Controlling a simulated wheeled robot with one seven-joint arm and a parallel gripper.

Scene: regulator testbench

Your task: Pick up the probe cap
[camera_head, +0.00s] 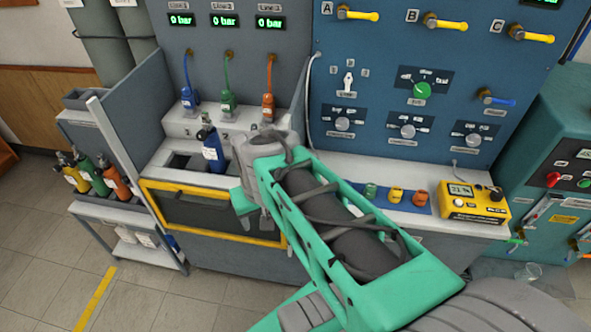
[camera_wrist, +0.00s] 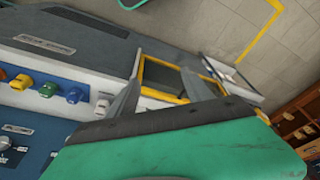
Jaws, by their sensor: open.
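I cannot tell for sure which thing is the probe cap. Small green (camera_head: 370,191), yellow (camera_head: 395,194) and orange (camera_head: 420,197) pieces stand in a row on a blue mat on the right bench top, beside the yellow meter (camera_head: 470,204). My gripper (camera_wrist: 161,72) is open in the wrist view, with its two fingers spread and nothing seen between them. Beyond them is a yellow-framed opening (camera_wrist: 163,90).
A blue bottle (camera_head: 211,150) stands at the recess behind the yellow frame (camera_head: 212,188). Blue, green and orange fittings hang on hoses behind it. Several cylinders (camera_head: 98,178) stand on the left cart. The blue panel (camera_head: 440,60) with yellow valve handles rises behind the right bench.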

